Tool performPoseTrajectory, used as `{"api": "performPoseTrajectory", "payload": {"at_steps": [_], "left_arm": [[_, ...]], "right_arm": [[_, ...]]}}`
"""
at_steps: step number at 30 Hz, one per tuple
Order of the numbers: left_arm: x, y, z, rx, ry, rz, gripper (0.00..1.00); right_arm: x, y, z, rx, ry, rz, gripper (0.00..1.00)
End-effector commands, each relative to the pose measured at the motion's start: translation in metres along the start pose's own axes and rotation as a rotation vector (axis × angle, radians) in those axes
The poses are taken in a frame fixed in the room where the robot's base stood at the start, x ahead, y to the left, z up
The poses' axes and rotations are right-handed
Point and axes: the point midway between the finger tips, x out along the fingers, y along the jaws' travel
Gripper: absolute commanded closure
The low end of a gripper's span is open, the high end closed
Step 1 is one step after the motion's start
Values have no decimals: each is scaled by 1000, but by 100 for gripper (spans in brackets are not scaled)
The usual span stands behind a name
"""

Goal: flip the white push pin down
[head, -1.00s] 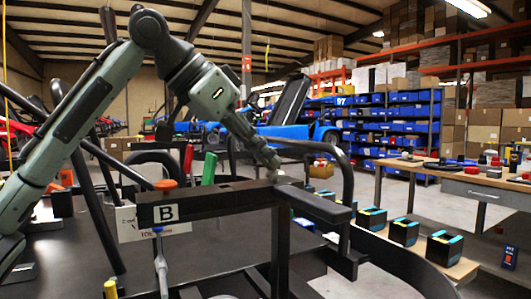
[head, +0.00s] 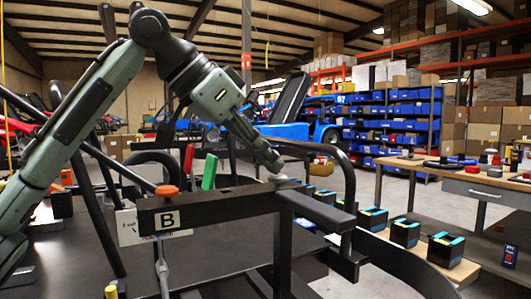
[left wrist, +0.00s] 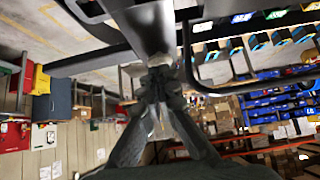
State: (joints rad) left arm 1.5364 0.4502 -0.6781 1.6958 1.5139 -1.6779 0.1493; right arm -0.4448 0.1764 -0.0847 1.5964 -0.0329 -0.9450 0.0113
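The white push pin (head: 279,178) is a small pale piece at the right end of the dark crossbar marked B (head: 225,207) in the head view. My left gripper (head: 276,166) points down at it from the upper left, its tips at or just above the pin. In the left wrist view, the fingers of my left gripper (left wrist: 159,72) come together at their tips, in front of a grey rounded part (left wrist: 152,25). I cannot tell whether the tips hold the pin or only touch it; they cover part of it. My right gripper is not in view.
An orange knob (head: 167,190), a red handle (head: 188,158) and a green handle (head: 209,171) stand left of the pin. A black padded bar (head: 320,211) and a curved black tube (head: 343,165) are close on the right. A workbench (head: 455,175) stands farther right.

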Motion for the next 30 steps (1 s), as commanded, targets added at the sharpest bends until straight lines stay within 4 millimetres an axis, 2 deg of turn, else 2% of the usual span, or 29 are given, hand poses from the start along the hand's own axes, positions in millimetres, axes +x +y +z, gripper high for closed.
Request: {"api": "performPoseTrajectory", "payload": {"at_steps": [2, 5, 12, 16, 21, 30], "left_arm": [[-7, -1, -9, 0, 6, -2, 100], [-27, 1, -28, 1, 22, -11, 100], [-85, 0, -25, -2, 23, -13, 100], [-106, 0, -25, -1, 24, -13, 100], [-120, 0, -25, -1, 22, -12, 100], [-123, 0, -25, -1, 23, -12, 100]], "right_arm": [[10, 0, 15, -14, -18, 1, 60], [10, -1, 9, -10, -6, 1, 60], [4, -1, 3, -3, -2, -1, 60], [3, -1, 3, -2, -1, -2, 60], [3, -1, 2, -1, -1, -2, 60], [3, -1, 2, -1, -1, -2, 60]]}}
